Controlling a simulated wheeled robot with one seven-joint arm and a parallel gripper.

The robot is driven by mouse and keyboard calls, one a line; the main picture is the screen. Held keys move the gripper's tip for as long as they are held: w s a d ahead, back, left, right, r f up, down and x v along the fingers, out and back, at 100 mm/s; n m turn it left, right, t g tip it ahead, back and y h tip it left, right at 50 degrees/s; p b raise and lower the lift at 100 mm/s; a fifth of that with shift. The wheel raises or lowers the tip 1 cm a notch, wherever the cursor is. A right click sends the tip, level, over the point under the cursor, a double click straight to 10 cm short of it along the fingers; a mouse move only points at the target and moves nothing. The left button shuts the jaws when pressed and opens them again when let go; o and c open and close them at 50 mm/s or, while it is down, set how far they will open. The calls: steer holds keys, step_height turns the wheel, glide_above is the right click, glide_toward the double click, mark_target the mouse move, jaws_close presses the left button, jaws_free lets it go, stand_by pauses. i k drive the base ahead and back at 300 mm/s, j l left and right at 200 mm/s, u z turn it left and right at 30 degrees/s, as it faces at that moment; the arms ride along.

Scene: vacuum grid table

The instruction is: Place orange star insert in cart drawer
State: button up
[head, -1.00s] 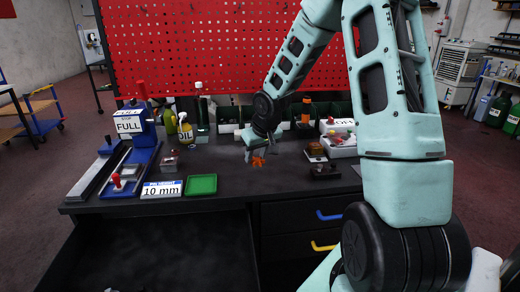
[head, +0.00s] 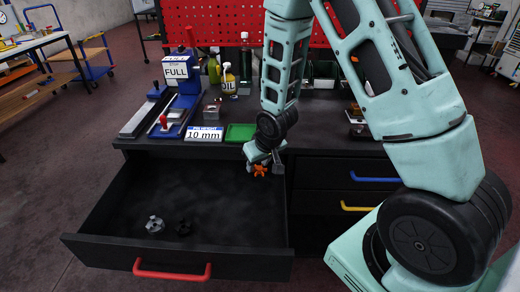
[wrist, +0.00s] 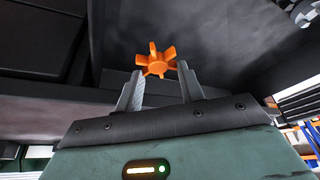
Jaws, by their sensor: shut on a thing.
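The orange star insert (head: 260,170) hangs at the tips of my gripper (head: 263,163), which is shut on it. In the wrist view the orange star insert (wrist: 156,62) shows between the two grey fingertips of my gripper (wrist: 160,77). The wide cart drawer (head: 185,250) with a red handle is pulled open. My gripper and the insert are near the drawer's right rear side, by the tabletop's front edge; their exact height above the drawer floor cannot be told.
A grey insert (head: 154,224) and a black insert (head: 183,228) lie in the drawer near its front. The rest of its floor is clear. Shut drawers with blue (head: 374,177) and yellow (head: 357,208) handles are to the right. A green tray (head: 240,132) sits on the tabletop.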

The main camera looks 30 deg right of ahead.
mark_target(221, 232)
steer(key=j+z, duration=0.35)
steer(key=j, duration=0.7)
steer(key=j+z, duration=0.35)
steer(key=j, duration=0.75)
